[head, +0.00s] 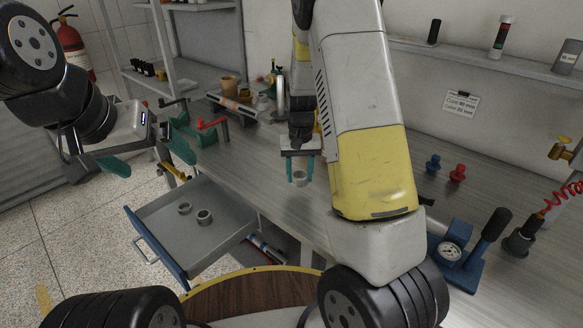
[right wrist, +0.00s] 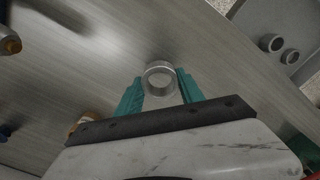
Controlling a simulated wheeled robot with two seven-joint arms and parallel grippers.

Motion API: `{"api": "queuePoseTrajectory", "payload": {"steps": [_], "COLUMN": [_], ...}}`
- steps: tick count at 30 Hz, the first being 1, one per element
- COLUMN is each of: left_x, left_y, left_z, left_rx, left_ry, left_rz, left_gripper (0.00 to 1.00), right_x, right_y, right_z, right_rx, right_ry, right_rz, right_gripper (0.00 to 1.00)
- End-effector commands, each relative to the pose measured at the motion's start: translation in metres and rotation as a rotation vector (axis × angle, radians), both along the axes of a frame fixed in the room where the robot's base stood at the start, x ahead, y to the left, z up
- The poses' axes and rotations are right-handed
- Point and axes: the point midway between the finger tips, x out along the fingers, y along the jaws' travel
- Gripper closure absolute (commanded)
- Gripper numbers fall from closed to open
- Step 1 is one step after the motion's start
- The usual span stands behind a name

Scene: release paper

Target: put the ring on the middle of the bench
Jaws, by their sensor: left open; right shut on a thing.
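A small grey ring (head: 299,179) is between the teal fingertips of my right gripper (head: 301,168), over the grey bench (head: 255,160). In the right wrist view the ring (right wrist: 160,66) sits upright between the two teal fingers (right wrist: 160,90), its opening facing the camera. I cannot tell whether the ring touches the bench. My left gripper (head: 147,158) is open and empty, off the left end of the bench, with its teal fingers wide apart. My right arm hides part of the bench middle.
An open drawer (head: 160,215) below the bench holds two more rings (head: 204,216). A green vise with a red handle (head: 212,126) stands at the bench's left end. A blue gauge press (head: 462,250) and blue and red knobs (head: 457,172) stand at the right.

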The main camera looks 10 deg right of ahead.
Motion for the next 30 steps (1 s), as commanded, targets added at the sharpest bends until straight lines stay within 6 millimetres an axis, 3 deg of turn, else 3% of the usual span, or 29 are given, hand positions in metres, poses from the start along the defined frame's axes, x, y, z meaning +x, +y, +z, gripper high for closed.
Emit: {"api": "queuePoseTrajectory", "payload": {"steps": [5, 12, 23, 24, 26, 30], "left_x": [0.0, 0.0, 0.0, 0.0, 0.0, 0.0], "left_y": [0.0, 0.0, 0.0, 0.0, 0.0, 0.0], "left_z": [0.0, 0.0, 0.0, 0.0, 0.0, 0.0], "left_rx": [0.0, 0.0, 0.0, 0.0, 0.0, 0.0], "left_ry": [0.0, 0.0, 0.0, 0.0, 0.0, 0.0], "left_rz": [0.0, 0.0, 0.0, 0.0, 0.0, 0.0], "left_gripper": [0.0, 0.0, 0.0, 0.0, 0.0, 0.0], "right_x": [0.012, 0.01, 0.01, 0.011, 0.011, 0.011], "right_y": [-0.006, -0.005, -0.004, -0.004, -0.004, -0.004], "right_z": [-0.002, -0.036, -0.04, -0.039, -0.039, -0.039], "right_rx": [0.0, 0.0, 0.0, 0.001, 0.001, 0.001], "right_ry": [-0.001, 0.001, 0.0, 0.0, 0.0, -0.001], "right_rz": [-0.001, -0.001, 0.0, 0.0, 0.0, 0.0], "right_gripper": [0.95, 0.95, 0.95, 0.47, 0.36, 0.33]}}
